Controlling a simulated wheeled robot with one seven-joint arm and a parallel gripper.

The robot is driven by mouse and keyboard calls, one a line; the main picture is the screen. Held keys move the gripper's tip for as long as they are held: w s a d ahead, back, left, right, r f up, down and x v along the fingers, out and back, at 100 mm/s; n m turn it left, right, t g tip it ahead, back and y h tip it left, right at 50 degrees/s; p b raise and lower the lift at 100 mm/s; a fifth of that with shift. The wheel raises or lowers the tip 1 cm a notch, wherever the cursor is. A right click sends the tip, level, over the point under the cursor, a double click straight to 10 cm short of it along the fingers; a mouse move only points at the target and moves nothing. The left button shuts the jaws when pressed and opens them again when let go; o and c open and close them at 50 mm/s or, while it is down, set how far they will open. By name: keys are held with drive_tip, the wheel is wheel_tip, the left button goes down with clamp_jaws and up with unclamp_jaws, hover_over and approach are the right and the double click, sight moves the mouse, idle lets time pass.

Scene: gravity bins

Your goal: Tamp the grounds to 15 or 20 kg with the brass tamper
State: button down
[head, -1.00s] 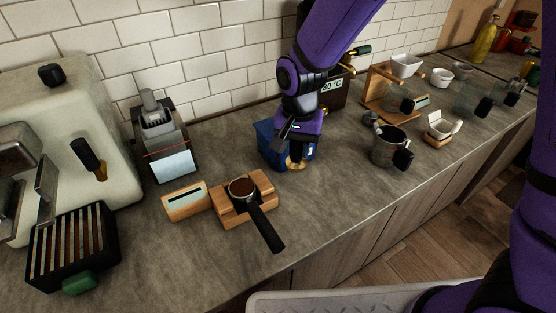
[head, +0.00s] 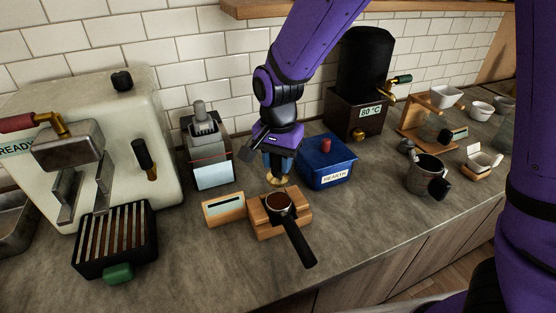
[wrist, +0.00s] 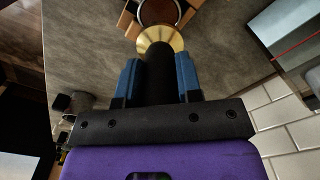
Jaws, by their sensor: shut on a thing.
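My gripper (head: 279,166) is shut on the brass tamper (head: 279,181). In the wrist view the tamper's dark handle is between the blue fingers and its brass base (wrist: 160,41) points toward the portafilter. The portafilter (head: 297,239) rests in a wooden stand (head: 264,223), its black handle toward the counter's front edge. Brown grounds (head: 278,202) fill its basket; they also show in the wrist view (wrist: 158,11). The tamper is just behind the basket in the head view; whether they touch I cannot tell.
A blue box (head: 326,164) with a red knob stands right of my gripper. A grinder (head: 207,151) is behind left, the espresso machine (head: 120,115) farther left. A dark pitcher (head: 424,174) stands right. Counter between pitcher and stand is clear.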

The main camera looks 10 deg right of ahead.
sight(279, 179)
drive_tip(key=shift+d+f, duration=0.1)
drive_tip(key=shift+f, duration=2.8)
drive_tip(key=shift+f, duration=1.4)
drive_tip(key=shift+r, duration=0.2)
drive_tip(key=shift+r, duration=4.35)
drive_tip(key=shift+f, duration=0.2)
